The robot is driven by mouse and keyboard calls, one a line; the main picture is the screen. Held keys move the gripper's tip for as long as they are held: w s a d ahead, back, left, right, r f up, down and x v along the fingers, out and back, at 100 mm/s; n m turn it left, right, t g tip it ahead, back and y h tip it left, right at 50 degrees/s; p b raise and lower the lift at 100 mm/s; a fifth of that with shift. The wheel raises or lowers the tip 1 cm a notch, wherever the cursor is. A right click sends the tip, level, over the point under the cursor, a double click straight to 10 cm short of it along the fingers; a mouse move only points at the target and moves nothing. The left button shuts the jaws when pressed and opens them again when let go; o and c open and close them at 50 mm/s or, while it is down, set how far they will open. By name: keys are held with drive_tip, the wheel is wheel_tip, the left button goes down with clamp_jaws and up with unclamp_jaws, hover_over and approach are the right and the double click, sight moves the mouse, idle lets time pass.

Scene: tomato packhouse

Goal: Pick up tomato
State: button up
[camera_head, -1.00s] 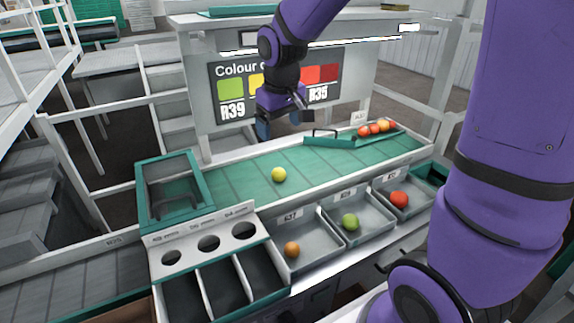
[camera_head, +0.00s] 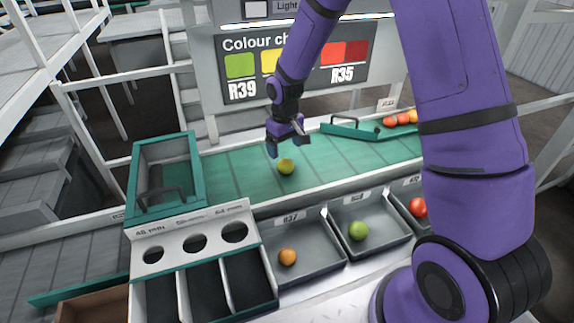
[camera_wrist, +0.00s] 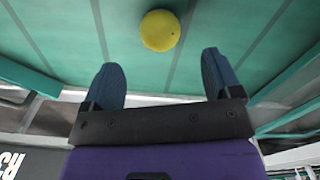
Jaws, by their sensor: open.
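A yellow-green tomato (camera_head: 286,167) lies alone on the green conveyor belt (camera_head: 235,172). My gripper (camera_head: 287,148) is just above and behind it in the head view, its fingers pointing down. In the wrist view the tomato (camera_wrist: 160,30) shows yellow, ahead of the fingertips and roughly centred between their lines. My gripper (camera_wrist: 162,75) is open and empty there, with a blue finger on each side. The tomato is apart from both fingers.
Grey trays in front of the belt hold an orange tomato (camera_head: 287,257), a green tomato (camera_head: 358,231) and a red tomato (camera_head: 418,207). Several reddish tomatoes (camera_head: 402,118) sit behind a green diverter bar (camera_head: 348,128). A green-rimmed bin (camera_head: 197,172) stands at the belt's left.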

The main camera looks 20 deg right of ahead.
sight(286, 160)
drive_tip(key=shift+f, duration=3.7)
drive_tip(key=shift+s, duration=0.1)
drive_tip(key=c, duration=0.8)
